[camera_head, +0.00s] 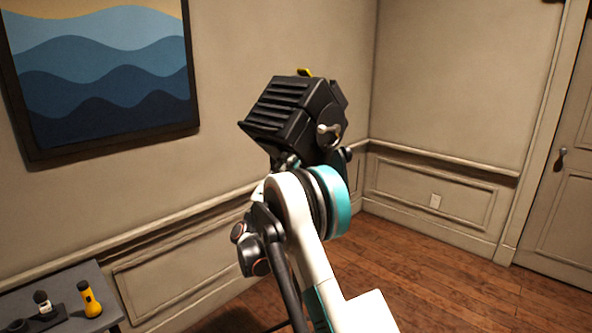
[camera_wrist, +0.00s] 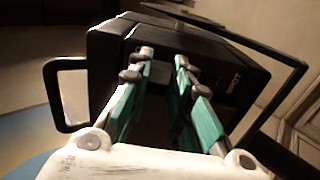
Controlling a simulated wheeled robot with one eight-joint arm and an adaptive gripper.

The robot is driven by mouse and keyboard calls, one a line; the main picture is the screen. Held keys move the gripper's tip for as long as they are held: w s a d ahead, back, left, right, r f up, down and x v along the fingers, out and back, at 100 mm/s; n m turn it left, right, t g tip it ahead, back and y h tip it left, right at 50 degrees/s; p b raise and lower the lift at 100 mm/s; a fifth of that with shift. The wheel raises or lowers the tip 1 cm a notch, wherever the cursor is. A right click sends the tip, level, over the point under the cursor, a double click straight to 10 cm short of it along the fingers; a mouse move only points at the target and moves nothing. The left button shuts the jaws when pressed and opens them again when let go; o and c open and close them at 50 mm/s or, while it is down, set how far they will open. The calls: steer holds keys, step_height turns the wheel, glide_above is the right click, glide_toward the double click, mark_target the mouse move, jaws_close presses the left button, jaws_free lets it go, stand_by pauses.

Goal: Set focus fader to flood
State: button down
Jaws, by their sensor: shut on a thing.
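A black stage lamp (camera_head: 290,112) with a ribbed housing and a side clamp lever (camera_head: 328,132) stands tilted in the middle of the head view, above and behind my arm. In the wrist view the black lamp housing (camera_wrist: 232,80) fills the centre, with its yoke frame (camera_wrist: 62,95) around it. My gripper (camera_wrist: 164,62) reaches to the housing, its two teal fingers a little apart and closed on a small part there. That part, at the focus fader, is hidden between the fingertips. In the head view the fingers are mostly hidden by the lamp and my arm.
A grey side table (camera_head: 75,285) at lower left holds a yellow flashlight (camera_head: 90,300) and a small black-and-white item (camera_head: 43,302). A wave picture (camera_head: 100,75) hangs on the wall. The wooden floor (camera_head: 430,280) at right is clear, toward a door (camera_head: 560,200).

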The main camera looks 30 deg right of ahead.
steer(key=shift+a+r, duration=0.3)
steer(key=c, duration=1.4)
jaws_free()
steer(key=shift+s+a, duration=0.1)
steer(key=shift+c, duration=0.2)
steer(key=v, duration=1.2)
